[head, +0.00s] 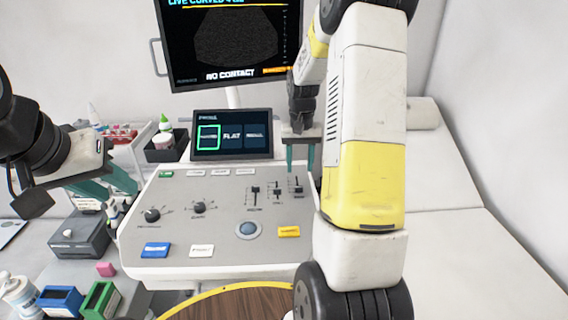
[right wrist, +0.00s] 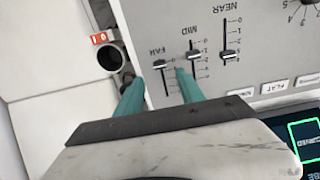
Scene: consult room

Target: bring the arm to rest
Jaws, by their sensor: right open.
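My right arm (head: 365,150) reaches up and forward over the right side of the ultrasound console (head: 225,262). Its gripper (head: 300,167) points down above the console's slider area, with two teal fingers apart and nothing between them. In the right wrist view the open fingers (right wrist: 158,88) sit by the sliders marked FAR (right wrist: 160,66) and MID (right wrist: 193,56); I cannot tell whether a finger touches a slider.
A monitor (head: 235,40) reading "NO CONTACT" and a small touch screen (head: 232,135) stand behind the console. A padded bed (head: 450,220) lies to the right. Blue (head: 60,301) and green (head: 100,300) boxes and a bottle (head: 20,296) stand front left.

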